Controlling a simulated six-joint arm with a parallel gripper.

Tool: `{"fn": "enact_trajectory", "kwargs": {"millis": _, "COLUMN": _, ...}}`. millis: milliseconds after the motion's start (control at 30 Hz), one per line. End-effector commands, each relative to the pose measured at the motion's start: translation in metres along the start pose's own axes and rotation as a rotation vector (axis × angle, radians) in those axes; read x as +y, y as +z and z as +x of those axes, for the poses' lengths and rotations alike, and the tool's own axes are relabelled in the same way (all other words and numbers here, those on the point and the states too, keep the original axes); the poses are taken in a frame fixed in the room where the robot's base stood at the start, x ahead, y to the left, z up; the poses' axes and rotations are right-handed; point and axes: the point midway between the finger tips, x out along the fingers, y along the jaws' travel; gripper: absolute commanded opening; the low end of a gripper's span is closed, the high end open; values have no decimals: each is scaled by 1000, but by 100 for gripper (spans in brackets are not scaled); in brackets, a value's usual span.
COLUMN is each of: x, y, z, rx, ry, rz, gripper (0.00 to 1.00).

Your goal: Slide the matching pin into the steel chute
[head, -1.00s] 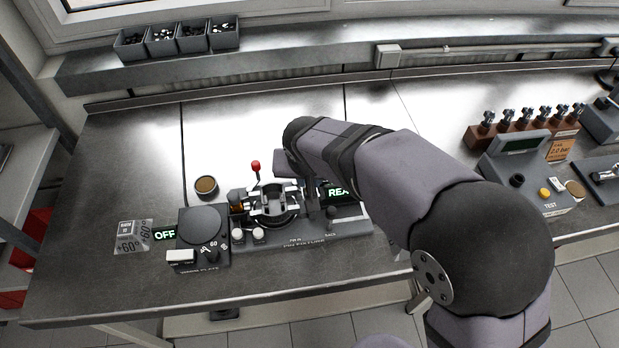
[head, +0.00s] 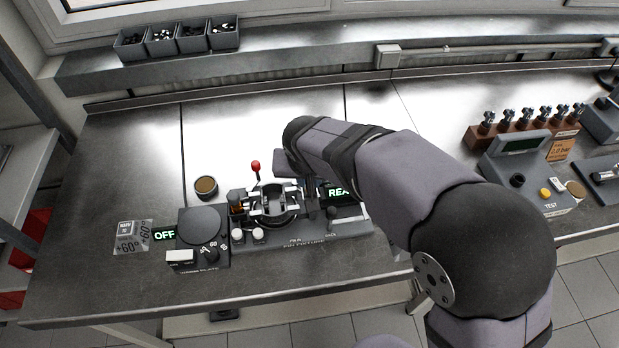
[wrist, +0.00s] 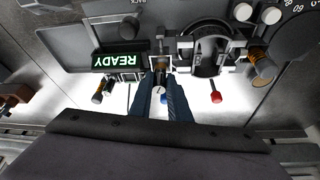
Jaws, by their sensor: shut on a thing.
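In the wrist view my gripper (wrist: 161,76) points at the pin fixture (wrist: 65,45), its two dark fingers close together. It is shut on a small pin, of which only a brownish bit (wrist: 161,67) shows between the fingertips. The tips are at a small bright steel opening, which looks like the steel chute (wrist: 152,60). I cannot tell how far the pin is inside it. In the head view my arm covers the gripper and pin. The fixture (head: 345,226) lies beneath, with a round clamp (head: 272,206) left of the gripper.
A pin with an orange band (wrist: 101,92) stands beside the READY display (wrist: 121,60); another orange-banded part (wrist: 261,64) is past the clamp. A red-knobbed lever (head: 256,167) rises behind the clamp.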

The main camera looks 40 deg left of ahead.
Motion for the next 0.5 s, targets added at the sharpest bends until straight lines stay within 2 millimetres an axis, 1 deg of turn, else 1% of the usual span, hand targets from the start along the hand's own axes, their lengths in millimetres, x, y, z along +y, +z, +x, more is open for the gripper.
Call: {"fn": "enact_trajectory", "kwargs": {"millis": 500, "x": 0, "y": 2, "z": 4, "rx": 0, "ry": 0, "rz": 0, "gripper": 0}}
